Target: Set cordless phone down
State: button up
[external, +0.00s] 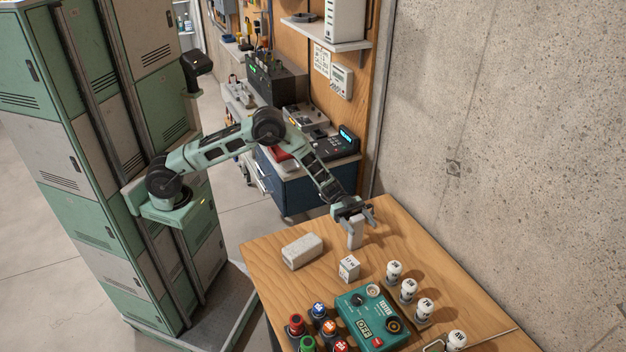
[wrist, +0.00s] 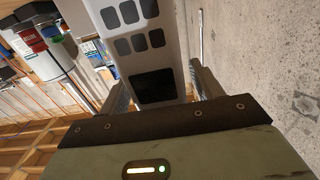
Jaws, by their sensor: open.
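The cordless phone (external: 355,236) is a pale grey handset standing upright at the far end of the wooden table (external: 285,282). In the wrist view the phone (wrist: 152,85) shows its dark keys and black screen between the fingers. My gripper (external: 354,215) is open around the phone's upper end, pointing down. In the wrist view my gripper (wrist: 160,88) has one finger on each side of the phone, with a gap visible at the right. The phone's foot looks to be on the tabletop, but contact is hard to tell.
A grey block (external: 303,250) and a small white box (external: 349,268) stand left and in front of the phone. A concrete wall (external: 500,150) rises at the right.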

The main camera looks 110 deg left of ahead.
jog(key=b+v, duration=0.3)
jog(key=v, duration=0.9)
jog(key=shift+r, duration=0.2)
jog(key=a+r+n+t+y, duration=0.1)
jog(key=a+r+n+y, duration=0.35)
jog(key=a+y, duration=0.45)
jog(key=s+a+r+n+g+y, duration=0.1)
jog(key=s+a+n+g+y, duration=0.4)
jog(key=s+y, duration=0.5)
jog(key=s+d+n+g+h, duration=0.2)
jog(key=s+d, duration=0.3)
jog(key=s, duration=0.4)
jog(key=s+d+f+n+g+h, duration=0.1)
jog(key=s+d+g, duration=0.3)
jog(key=s, duration=0.6)
jog(key=s+d+n+g+h, duration=0.2)
jog(key=s+d+n, duration=0.2)
jog(key=s+d, duration=0.3)
jog(key=shift+s+f+g+h, duration=0.3)
jog(key=shift+s+g, duration=0.1)
jog(key=shift+s, duration=0.75)
